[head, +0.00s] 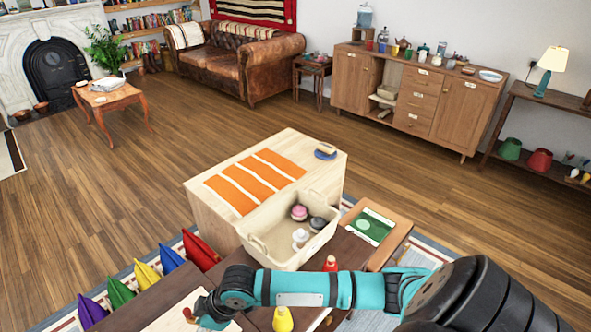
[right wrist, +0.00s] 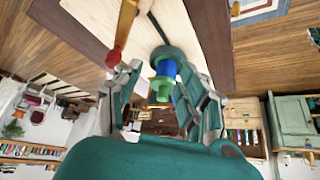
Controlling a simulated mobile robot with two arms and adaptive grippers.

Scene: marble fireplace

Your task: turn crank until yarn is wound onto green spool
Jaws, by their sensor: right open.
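In the right wrist view a wooden crank handle with a red end (right wrist: 126,22) slants beside the left finger. A spool with a green part (right wrist: 161,85) and blue part (right wrist: 168,68) shows between the fingers, near a dark round piece. My right gripper (right wrist: 155,78) is open, its fingers on either side of the spool; I cannot tell whether they touch anything. In the head view my right arm reaches left across the table front and hides most of the winder. A small red piece (head: 188,314) shows there above a pale board (head: 165,319). My left gripper is not in view.
A cream bin (head: 262,242) holding small items stands beyond my arm, next to a wooden box with an orange striped cloth (head: 256,178). A yellow object (head: 283,319) and a red one (head: 330,263) stand close to my arm. Several coloured cushions (head: 146,276) line the left.

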